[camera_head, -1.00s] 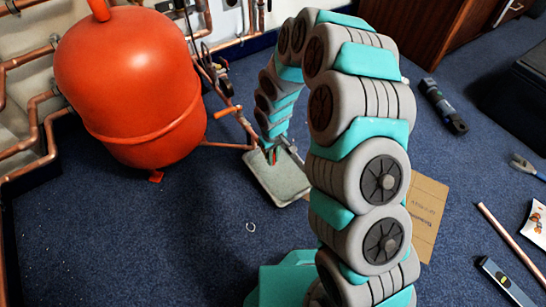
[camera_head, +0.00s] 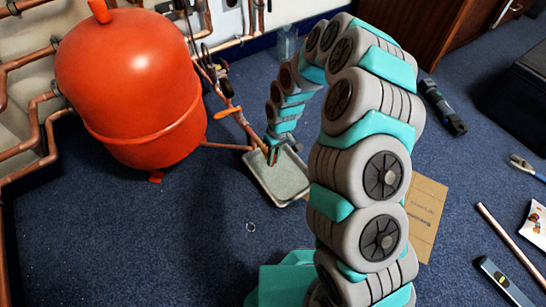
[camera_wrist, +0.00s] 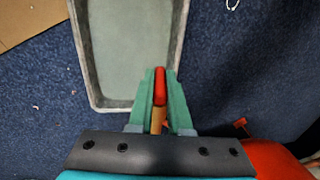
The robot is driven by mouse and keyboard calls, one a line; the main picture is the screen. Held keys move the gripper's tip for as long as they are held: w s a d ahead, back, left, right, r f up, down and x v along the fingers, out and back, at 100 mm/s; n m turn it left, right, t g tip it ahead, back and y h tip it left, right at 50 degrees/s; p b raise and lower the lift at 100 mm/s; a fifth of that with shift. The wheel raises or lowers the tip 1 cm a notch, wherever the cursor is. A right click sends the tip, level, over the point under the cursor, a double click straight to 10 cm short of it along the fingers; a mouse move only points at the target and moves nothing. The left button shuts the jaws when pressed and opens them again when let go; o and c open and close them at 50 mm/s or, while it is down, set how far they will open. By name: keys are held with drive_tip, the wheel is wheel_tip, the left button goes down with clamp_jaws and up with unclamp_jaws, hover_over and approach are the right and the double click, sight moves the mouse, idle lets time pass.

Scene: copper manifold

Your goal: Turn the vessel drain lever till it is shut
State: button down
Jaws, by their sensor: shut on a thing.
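The vessel drain lever shows in the wrist view as a narrow red handle (camera_wrist: 160,88) with a copper-orange part (camera_wrist: 157,120) below it. My gripper (camera_wrist: 160,76) has its two green fingers closed on the sides of the red handle. In the head view my gripper (camera_head: 272,154) is low, at the end of the thin copper pipe (camera_head: 225,146) that runs from the red vessel (camera_head: 130,85). There the lever is small and mostly hidden by the fingers, so its exact angle is hard to tell.
A grey tray (camera_head: 268,188) lies on the carpet under my gripper; its rim also shows in the wrist view (camera_wrist: 88,75). An orange handle (camera_head: 228,113) and vertical pipework stand left of my forearm. Cardboard (camera_head: 428,205) lies to the right.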

drive_tip(key=y, duration=0.1)
drive_tip(key=g+y+b, duration=0.1)
drive_tip(key=g+y, duration=0.1)
drive_tip(key=shift+w+d+f+y+b, duration=0.15)
drive_tip(key=shift+w+f+y+b, duration=0.1)
drive_tip(key=shift+y+b, duration=0.1)
drive_tip(key=g+y, duration=0.2)
drive_tip(key=y, duration=0.1)
drive_tip(key=shift+d+g, duration=0.15)
drive_tip(key=shift+g, duration=0.15)
drive_tip(key=shift+s+g+y, duration=0.1)
drive_tip(key=shift+g+y, duration=1.1)
drive_tip(key=shift+y, duration=0.65)
drive_tip(key=shift+f+g+y, duration=0.15)
drive_tip(key=shift+g+y, duration=1.05)
drive_tip(key=shift+y, duration=0.6)
drive_tip(key=c, duration=0.8)
unclamp_jaws()
drive_tip(key=shift+c, duration=0.2)
